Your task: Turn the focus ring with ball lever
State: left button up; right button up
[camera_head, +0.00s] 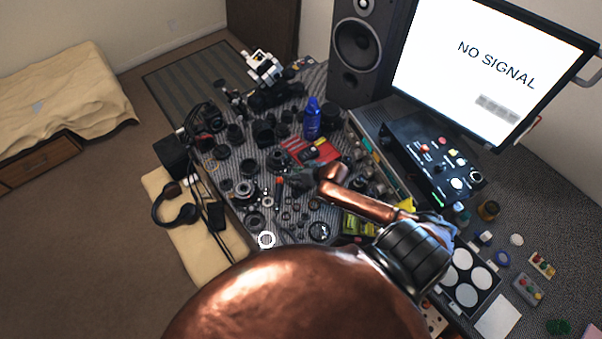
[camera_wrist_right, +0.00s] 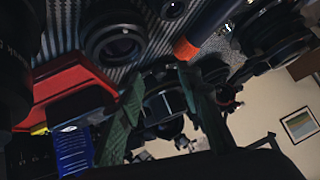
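My right gripper (camera_head: 298,182) reaches over the crowded lens parts on the bench, at the end of my copper arm. In the right wrist view its two green fingers (camera_wrist_right: 165,100) stand apart. A black ringed lens part (camera_wrist_right: 163,110) shows between them; I cannot tell whether the fingers touch it. Another round black lens piece (camera_wrist_right: 115,45) lies on the mat beyond. I cannot make out which part is the focus ring, and no ball lever can be told apart. My left gripper is not in view.
Lens parts crowd the striped mat. A red box (camera_head: 312,150) and blue bottle (camera_head: 312,120) stand beyond the gripper. The red thing also shows close in the wrist view (camera_wrist_right: 70,80). A speaker (camera_head: 358,50) and monitor (camera_head: 480,60) stand at the back. Headphones (camera_head: 172,208) lie left.

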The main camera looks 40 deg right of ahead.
jog(key=v, duration=1)
jog(key=shift+c, duration=0.3)
jog(key=shift+w+d+f+b, duration=0.15)
jog(key=shift+d+f+b, duration=0.1)
jog(key=shift+d+b, duration=0.1)
jog(key=c, duration=0.3)
jog(key=w+d+g+y+b, duration=0.1)
jog(key=w+d+f+m+g+b, duration=0.1)
jog(key=d, duration=0.1)
jog(key=shift+y, duration=0.4)
grip_shut()
jog(key=shift+m, duration=0.5)
jog(key=b+x, duration=0.1)
jog(key=x, duration=0.8)
jog(key=shift+w+b, duration=0.35)
jog(key=shift+b, duration=0.05)
